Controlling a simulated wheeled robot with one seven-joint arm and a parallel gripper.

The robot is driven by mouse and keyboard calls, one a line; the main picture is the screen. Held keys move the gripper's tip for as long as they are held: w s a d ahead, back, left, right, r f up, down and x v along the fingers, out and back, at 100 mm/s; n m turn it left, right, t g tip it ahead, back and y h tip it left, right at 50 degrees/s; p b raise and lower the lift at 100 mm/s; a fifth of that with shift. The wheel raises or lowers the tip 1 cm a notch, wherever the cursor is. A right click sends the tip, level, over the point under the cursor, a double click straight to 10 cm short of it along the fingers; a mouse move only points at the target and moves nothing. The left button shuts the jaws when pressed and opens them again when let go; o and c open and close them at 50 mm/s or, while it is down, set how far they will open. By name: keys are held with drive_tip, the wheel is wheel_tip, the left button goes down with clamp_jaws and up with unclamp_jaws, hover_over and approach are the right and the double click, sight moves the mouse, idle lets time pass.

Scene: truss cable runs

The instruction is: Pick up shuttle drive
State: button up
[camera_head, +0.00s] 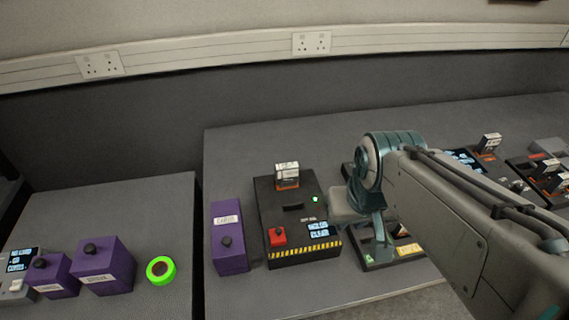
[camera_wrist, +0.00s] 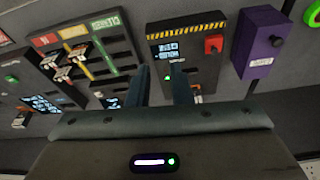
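I see no label that reads shuttle drive. A small upright block with a white and orange label (camera_head: 287,176) stands at the back of a black box (camera_head: 265,208) with a hazard stripe. Similar blocks (camera_head: 490,143) stand at the far right. In the wrist view the striped box (camera_wrist: 187,55) lies beyond my fingertips, and several small blocks (camera_wrist: 76,50) sit on a coloured-lane board. My gripper (camera_wrist: 159,72) is open and empty, its two fingers apart.
A purple box (camera_head: 229,238) with a black knob stands left of the striped box. A red button (camera_head: 277,237) is on the striped box. A separate left table holds purple boxes (camera_head: 104,266) and a green ring (camera_head: 160,270). A gap divides the tables. A wall stands behind.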

drive_tip(key=o, duration=0.5)
drive_tip(key=shift+w+r, duration=0.1)
drive_tip(key=shift+w, duration=0.3)
drive_tip(key=shift+o, duration=0.3)
drive_tip(key=w+a+r+n+g+b, duration=0.1)
drive_tip(key=w+a+n+b, duration=0.2)
drive_tip(key=w+n, duration=0.6)
drive_tip(key=w+a, duration=0.1)
drive_tip(key=w, duration=0.5)
drive_tip(key=shift+w+r+n+g+h, duration=0.2)
drive_tip(key=shift+n+g+h, duration=0.1)
drive_tip(key=shift+n, duration=0.1)
drive_tip(key=n+g+b, duration=0.1)
drive_tip(key=n+b, duration=0.2)
drive_tip(key=n, duration=0.6)
hover_over(288, 173)
drive_tip(key=a, duration=0.1)
wheel_tip(288, 173, down, 6)
drive_tip(key=shift+w+a+f+h, duration=0.25)
drive_tip(key=shift+w+h, duration=0.15)
drive_tip(key=shift+w, duration=0.2)
drive_tip(key=f, duration=0.4)
drive_tip(key=d+f, duration=0.1)
drive_tip(key=f, duration=0.3)
drive_tip(key=f+p, duration=0.1)
drive_tip(key=f, duration=0.4)
drive_tip(key=shift+w+d+f, duration=0.1)
drive_tip(key=shift+w+d, duration=0.05)
drive_tip(key=shift+d, duration=0.15)
